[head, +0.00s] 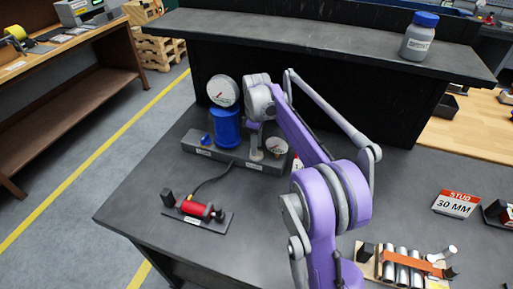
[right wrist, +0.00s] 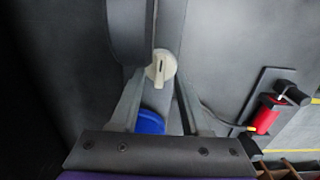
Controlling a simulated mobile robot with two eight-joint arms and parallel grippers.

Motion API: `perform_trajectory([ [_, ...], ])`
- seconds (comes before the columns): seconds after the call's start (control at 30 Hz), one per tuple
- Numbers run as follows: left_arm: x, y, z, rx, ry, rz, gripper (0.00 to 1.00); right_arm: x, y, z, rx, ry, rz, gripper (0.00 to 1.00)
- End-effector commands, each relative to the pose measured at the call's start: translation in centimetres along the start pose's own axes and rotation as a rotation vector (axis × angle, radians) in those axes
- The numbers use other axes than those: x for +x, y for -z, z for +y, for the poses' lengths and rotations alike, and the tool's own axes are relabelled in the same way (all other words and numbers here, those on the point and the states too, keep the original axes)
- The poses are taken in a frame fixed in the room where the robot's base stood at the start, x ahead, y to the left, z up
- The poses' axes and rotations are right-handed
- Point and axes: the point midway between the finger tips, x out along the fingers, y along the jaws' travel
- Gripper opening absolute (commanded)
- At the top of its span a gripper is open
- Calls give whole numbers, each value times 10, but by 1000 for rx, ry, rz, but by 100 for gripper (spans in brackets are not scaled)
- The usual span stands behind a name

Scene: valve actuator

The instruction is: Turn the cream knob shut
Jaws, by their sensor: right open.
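The cream knob (head: 257,155) sits on the grey valve base (head: 200,149), low and mostly hidden by my right gripper in the head view. In the right wrist view the round cream knob (right wrist: 161,66), with a raised grip bar and a dark mark, shows between and just beyond the fingertips. My right gripper (right wrist: 159,82) is open, with one finger on each side of the knob's line. No contact can be made out. In the head view my right gripper (head: 256,143) reaches down over the base. My left gripper is not in view.
A blue cylinder (head: 227,128) with a round gauge (head: 223,90) stands beside the gripper, and a small gauge (head: 277,146) is close on its right. A red cylinder device (head: 195,209) lies front left. A shelf (head: 310,35) runs behind.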

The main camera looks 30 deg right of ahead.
Motion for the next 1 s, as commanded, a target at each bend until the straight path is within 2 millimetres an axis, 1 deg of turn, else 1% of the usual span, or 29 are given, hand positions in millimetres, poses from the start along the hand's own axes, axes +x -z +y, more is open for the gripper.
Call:
perform_trajectory([
  [0.03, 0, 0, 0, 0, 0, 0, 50, 5, 0, 0, 0, 0, 0, 46],
  [0.17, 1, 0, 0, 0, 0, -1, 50, 12, 0, 0, 0, 0, 0, 46],
  [0.43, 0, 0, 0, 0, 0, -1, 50, 13, 0, 0, 0, 0, 0, 46],
  [0.47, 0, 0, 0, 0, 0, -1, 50, 13, 0, 0, 1, 0, 0, 43],
  [0.5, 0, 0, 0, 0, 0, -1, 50, 13, 0, 0, 1, 0, 0, 35],
  [0.57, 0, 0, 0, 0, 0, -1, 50, 13, 0, 0, 1, 0, 0, 25],
  [0.6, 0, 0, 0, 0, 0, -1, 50, 13, 0, 0, 1, 0, 0, 17],
  [0.7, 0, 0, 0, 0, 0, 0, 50, 13, 0, 0, 1, 0, 0, 0],
  [1.0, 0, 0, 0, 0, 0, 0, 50, 13, 0, 0, 2, -1, 0, 0],
])
